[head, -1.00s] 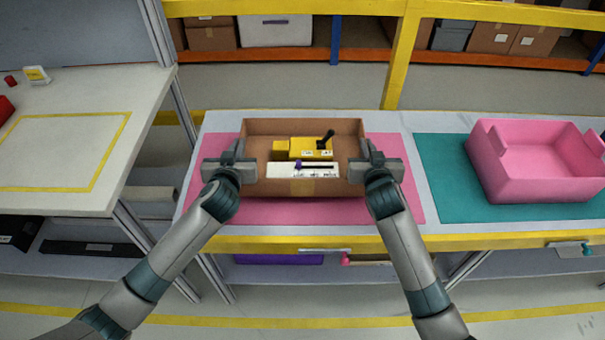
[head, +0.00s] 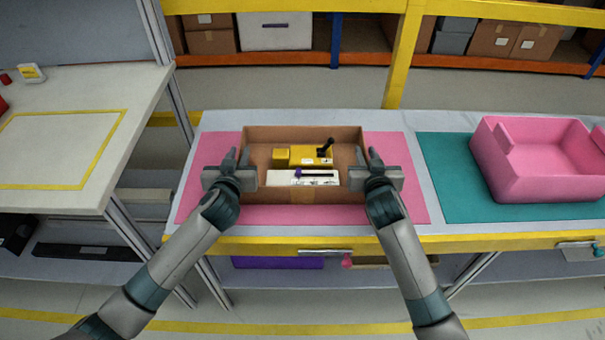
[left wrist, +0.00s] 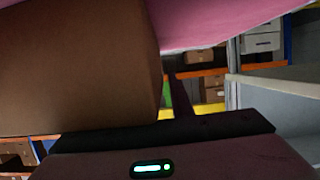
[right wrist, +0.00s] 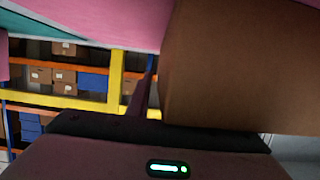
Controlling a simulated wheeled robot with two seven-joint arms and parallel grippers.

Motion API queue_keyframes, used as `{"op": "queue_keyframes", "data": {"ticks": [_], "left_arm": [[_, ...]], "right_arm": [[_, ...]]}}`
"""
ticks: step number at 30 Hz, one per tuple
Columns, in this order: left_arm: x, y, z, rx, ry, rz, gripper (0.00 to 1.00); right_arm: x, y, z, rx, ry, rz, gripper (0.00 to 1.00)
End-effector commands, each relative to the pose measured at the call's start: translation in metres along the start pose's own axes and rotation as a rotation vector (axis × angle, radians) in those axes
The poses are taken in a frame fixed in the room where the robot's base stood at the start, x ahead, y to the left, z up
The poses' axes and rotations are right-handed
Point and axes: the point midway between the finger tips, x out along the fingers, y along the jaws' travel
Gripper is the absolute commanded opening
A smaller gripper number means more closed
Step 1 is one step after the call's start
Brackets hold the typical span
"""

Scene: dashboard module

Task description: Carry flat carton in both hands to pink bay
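The flat carton (head: 303,196), a shallow open brown box, sits on the pink bay (head: 205,205), a pink mat on the table. The carton's side walls fill much of the left wrist view (left wrist: 75,70) and the right wrist view (right wrist: 240,65).
A pink tote (head: 535,180) stands on a teal mat (head: 450,205) to the right. A white table (head: 60,145) with a yellow outline is at the left. A yellow post (head: 400,60) and shelves with boxes stand behind. Pink mat is bare on both sides of the carton.

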Motion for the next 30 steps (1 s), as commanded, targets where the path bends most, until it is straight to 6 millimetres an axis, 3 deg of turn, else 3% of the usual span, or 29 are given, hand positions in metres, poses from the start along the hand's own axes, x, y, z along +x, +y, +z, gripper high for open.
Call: {"op": "queue_keyframes", "data": {"ticks": [11,17,30], "left_arm": [[-0.002,0.000,-0.001,0.000,0.000,-0.001,0.23],[-0.014,0.000,0.000,0.000,0.000,0.000,0.23],[-0.084,0.000,0.000,-0.002,0.000,0.001,0.23]], "right_arm": [[0.000,0.001,-0.001,0.000,0.000,0.001,0.23],[0.000,0.001,-0.001,0.000,0.000,0.001,0.23],[0.000,0.001,-0.001,0.000,0.000,0.001,0.23]]}}
